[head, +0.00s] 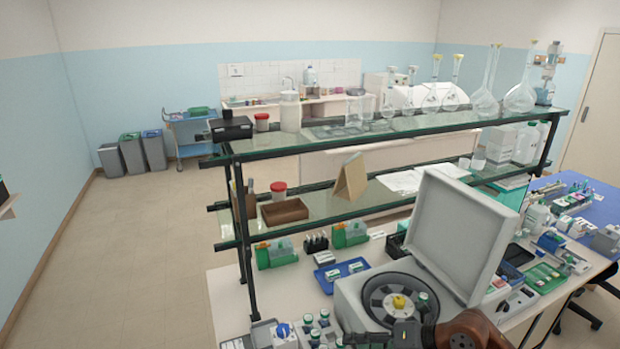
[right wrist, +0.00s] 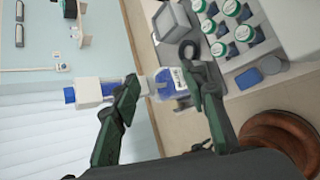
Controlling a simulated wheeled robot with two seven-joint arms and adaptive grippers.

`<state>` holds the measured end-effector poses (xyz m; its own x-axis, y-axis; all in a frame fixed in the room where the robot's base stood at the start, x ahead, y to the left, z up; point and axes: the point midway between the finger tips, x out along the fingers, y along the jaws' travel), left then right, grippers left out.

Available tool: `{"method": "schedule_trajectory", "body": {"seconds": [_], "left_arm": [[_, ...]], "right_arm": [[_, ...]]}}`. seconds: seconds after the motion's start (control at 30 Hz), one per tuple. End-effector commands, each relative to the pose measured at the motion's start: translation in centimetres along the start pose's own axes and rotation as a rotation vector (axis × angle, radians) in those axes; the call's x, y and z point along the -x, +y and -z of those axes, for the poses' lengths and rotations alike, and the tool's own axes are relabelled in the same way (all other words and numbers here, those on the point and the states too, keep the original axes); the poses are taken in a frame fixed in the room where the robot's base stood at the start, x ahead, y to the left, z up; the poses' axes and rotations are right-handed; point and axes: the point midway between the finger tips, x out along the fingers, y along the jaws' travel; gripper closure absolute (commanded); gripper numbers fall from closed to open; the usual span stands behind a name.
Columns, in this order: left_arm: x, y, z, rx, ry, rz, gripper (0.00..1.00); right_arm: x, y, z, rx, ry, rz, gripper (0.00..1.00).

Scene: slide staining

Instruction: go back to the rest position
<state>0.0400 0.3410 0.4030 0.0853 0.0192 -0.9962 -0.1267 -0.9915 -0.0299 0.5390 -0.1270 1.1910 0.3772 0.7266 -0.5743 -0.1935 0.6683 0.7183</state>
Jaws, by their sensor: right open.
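My right gripper (head: 362,339) shows as a dark shape at the bottom edge of the head view, in front of the open grey centrifuge (head: 350,298). In the right wrist view its two dark green fingers (right wrist: 160,78) stand apart. My left gripper is not in view.
Several green-and-white capped bottles (right wrist: 232,8) stand in a grey rack close to the right finger in the wrist view. A two-tier glass shelf (head: 390,127) rises behind the centrifuge, whose lid (head: 455,225) stands open. The floor (head: 130,250) at left is clear.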

Motion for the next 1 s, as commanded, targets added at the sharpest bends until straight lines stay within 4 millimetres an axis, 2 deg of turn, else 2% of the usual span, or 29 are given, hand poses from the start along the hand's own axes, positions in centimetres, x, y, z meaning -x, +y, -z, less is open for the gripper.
{"method": "schedule_trajectory", "body": {"seconds": [0.03,0.1,0.2,0.27,0.37,0.47,0.53,0.67,0.7,0.77,0.8,0.87,0.9,0.97,1.0], "left_arm": [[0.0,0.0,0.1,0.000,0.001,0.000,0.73],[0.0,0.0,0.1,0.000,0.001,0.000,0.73],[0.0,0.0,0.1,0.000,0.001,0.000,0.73],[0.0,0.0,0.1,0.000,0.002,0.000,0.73],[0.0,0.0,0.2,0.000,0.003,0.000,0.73],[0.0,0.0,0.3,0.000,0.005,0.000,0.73],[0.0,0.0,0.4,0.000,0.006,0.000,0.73],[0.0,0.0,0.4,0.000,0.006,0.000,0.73],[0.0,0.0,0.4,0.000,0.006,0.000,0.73],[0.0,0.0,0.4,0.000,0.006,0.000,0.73],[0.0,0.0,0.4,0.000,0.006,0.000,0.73],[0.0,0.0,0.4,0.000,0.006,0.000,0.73],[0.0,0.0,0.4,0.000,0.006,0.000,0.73],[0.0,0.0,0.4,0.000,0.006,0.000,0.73],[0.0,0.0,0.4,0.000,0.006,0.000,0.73]], "right_arm": [[-0.6,2.8,0.9,-0.042,-0.024,-0.145,0.60],[-0.1,6.5,0.9,-0.113,-0.086,-0.334,0.60],[2.3,10.0,-0.5,-0.250,-0.207,-0.574,0.60],[4.4,10.8,-1.9,-0.354,-0.294,-0.698,0.60],[8.1,9.7,-4.6,-0.554,-0.461,-0.862,0.60],[11.7,5.5,-6.9,-0.789,-0.647,-0.966,0.60],[13.7,1.1,-7.7,-0.969,-0.781,-1.000,0.60],[15.7,-8.1,-6.7,-1.288,-1.000,-0.980,0.60],[15.9,-10.9,-5.7,-1.381,-1.058,-0.956,0.60],[16.0,-14.9,-3.9,-1.517,-1.136,-0.909,0.60],[15.9,-17.3,-2.4,-1.605,-1.183,-0.871,0.60],[15.6,-20.9,0.3,-1.735,-1.247,-0.801,0.60],[15.3,-23.0,2.2,-1.819,-1.284,-0.749,0.60],[14.7,-25.9,5.6,-1.943,-1.331,-0.660,0.60],[14.2,-27.5,7.9,-2.022,-1.355,-0.595,0.60]]}}
